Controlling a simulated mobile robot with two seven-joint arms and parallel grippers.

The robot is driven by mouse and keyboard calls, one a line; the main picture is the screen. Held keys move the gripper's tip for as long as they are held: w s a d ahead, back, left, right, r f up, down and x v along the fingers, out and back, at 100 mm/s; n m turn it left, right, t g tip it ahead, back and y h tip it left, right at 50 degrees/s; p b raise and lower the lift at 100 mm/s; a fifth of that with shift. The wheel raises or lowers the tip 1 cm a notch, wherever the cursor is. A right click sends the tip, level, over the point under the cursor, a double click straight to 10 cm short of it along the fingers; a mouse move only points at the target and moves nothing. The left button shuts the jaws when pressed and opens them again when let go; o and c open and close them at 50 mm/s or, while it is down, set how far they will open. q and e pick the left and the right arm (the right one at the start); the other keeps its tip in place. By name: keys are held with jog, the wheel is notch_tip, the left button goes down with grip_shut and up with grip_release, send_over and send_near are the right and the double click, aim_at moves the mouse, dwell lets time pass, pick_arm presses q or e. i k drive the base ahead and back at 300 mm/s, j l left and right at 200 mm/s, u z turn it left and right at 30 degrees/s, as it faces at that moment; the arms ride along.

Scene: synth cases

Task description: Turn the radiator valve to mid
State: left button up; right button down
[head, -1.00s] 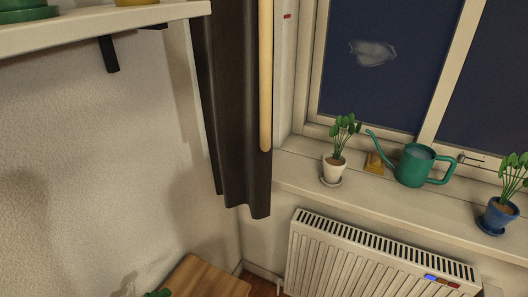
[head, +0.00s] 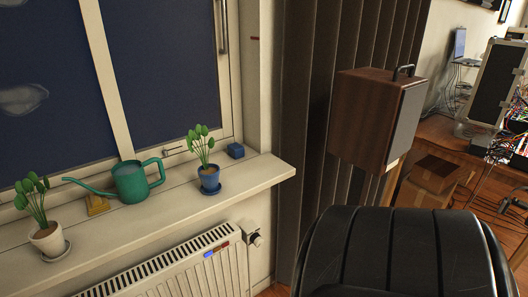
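The white radiator (head: 190,268) stands under the window sill in the head view, its lower part cut off by the frame edge. Its valve, a small knob with a dark part (head: 256,238), sits at the radiator's upper right end, close to the wall. The valve is too small to read its setting. A blue and red-brown marking or object (head: 216,249) lies on the radiator's front near the top right. Neither of my grippers is in view.
The sill (head: 150,229) above holds a green watering can (head: 131,183), a plant in a white pot (head: 48,238) and one in a blue pot (head: 209,178). A black leather chair (head: 400,255) stands right of the valve, below a wooden speaker (head: 368,120).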

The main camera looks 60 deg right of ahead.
aim_at(256, 239)
jog(key=z, duration=0.45)
jog(key=l+z, duration=0.1)
jog(key=z, duration=0.85)
jog(key=l+z, duration=0.15)
jog(key=z, duration=0.3)
jog(key=i+l, duration=0.1)
